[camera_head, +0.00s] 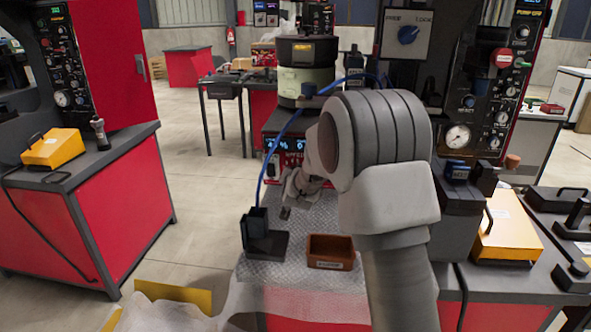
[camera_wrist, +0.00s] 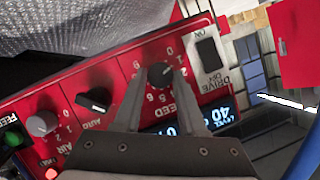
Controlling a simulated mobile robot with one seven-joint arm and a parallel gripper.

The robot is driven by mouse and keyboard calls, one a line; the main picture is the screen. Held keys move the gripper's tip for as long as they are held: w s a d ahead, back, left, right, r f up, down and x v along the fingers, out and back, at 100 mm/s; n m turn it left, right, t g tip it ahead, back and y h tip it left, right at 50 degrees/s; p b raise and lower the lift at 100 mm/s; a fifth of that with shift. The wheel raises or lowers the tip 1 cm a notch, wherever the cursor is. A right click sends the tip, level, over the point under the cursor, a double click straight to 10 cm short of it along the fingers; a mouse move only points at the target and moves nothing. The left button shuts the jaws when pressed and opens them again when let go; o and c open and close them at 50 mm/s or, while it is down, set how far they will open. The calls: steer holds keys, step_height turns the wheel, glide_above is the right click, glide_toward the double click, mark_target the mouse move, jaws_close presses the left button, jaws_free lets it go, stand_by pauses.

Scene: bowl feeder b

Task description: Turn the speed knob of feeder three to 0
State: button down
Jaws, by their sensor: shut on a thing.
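The red control panel (camera_wrist: 110,75) fills the middle of the wrist view. The dark speed knob (camera_wrist: 161,73) sits on it, beside the word SPEED and a ring of white numbers. My gripper's two grey fingers (camera_wrist: 158,82) are around this knob, one on each side, shut on it. The knob's exact setting is too small to tell. A lit blue display (camera_wrist: 172,128) beside it shows digits, partly covered by a finger. In the head view the red control box (camera_head: 270,163) stands below the bowl feeder (camera_head: 303,82); my gripper (camera_head: 288,208) is in front of it, and my arm hides part of it.
Near the speed knob are a DRIVE rocker switch (camera_wrist: 208,54), a black selector (camera_wrist: 93,101) and a grey AIR knob (camera_wrist: 42,123). In the head view, a brown bin (camera_head: 331,262) and a black block with a blue cable (camera_head: 260,240) stand on the metal plate below.

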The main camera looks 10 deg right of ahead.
steer(key=n+p, duration=0.1)
steer(key=p, duration=0.1)
steer(key=n+h+p, duration=0.1)
steer(key=p, duration=0.1)
steer(key=n+h+p, duration=0.1)
steer(key=p, duration=0.2)
steer(key=shift+w+a+r+n+g, duration=0.1)
steer(key=shift+a+r+n+g, duration=0.1)
steer(key=shift+n+g, duration=0.15)
steer(key=shift+c, duration=2.4)
jaws_free()
steer(key=shift+f, duration=0.1)
steer(key=p+v, duration=0.1)
steer(key=v, duration=1.6)
steer(key=shift+a+p, duration=0.2)
steer(key=shift+p, duration=0.1)
